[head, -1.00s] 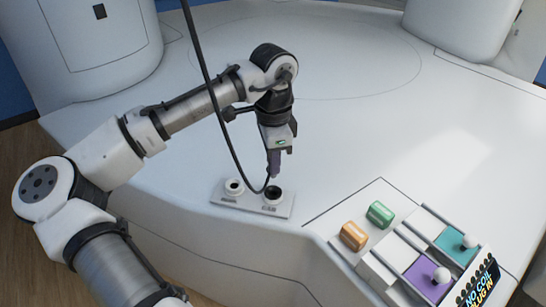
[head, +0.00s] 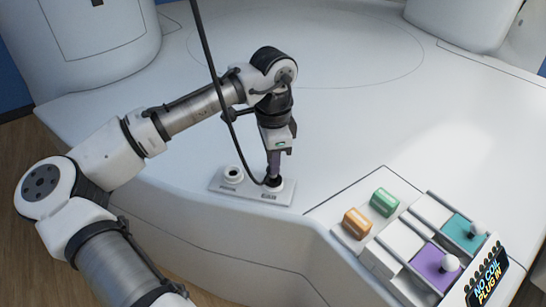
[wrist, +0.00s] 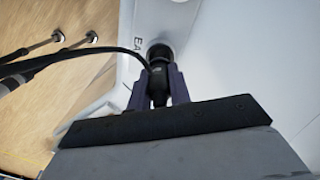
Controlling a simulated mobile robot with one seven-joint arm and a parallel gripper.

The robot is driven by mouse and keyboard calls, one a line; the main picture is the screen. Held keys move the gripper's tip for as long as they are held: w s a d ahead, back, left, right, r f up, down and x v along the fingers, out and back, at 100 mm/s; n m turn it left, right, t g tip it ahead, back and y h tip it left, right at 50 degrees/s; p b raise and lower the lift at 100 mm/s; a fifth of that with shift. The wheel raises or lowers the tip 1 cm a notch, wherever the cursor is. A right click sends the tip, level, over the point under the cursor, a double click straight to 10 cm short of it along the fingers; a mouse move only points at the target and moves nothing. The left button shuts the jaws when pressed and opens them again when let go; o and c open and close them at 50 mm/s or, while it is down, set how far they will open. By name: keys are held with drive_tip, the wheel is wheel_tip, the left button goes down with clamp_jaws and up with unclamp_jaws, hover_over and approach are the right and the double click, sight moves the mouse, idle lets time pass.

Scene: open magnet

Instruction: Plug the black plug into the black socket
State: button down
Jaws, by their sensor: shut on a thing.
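My gripper (head: 274,170) points down and is shut on the black plug (wrist: 158,84), which sits between its two purple fingers in the wrist view. A black cable runs from the plug. The black socket (head: 274,184) is the right one of two round sockets on a small white plate (head: 252,196); it also shows in the wrist view (wrist: 160,50). The plug's front end is at the socket's mouth, in line with it. The fingers hide part of the plug, and I cannot tell how deep it sits.
A second socket (head: 233,174) with a white rim is left of the black one. At the right is a panel with orange (head: 357,222) and green (head: 384,202) buttons, two sliders and a screen (head: 488,276) reading "NO COIL PLUG IN". The white surface behind my gripper is clear.

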drive_tip(key=shift+f+b, duration=0.35)
drive_tip(key=shift+f, duration=1)
drive_tip(key=c, duration=1.2)
unclamp_jaws()
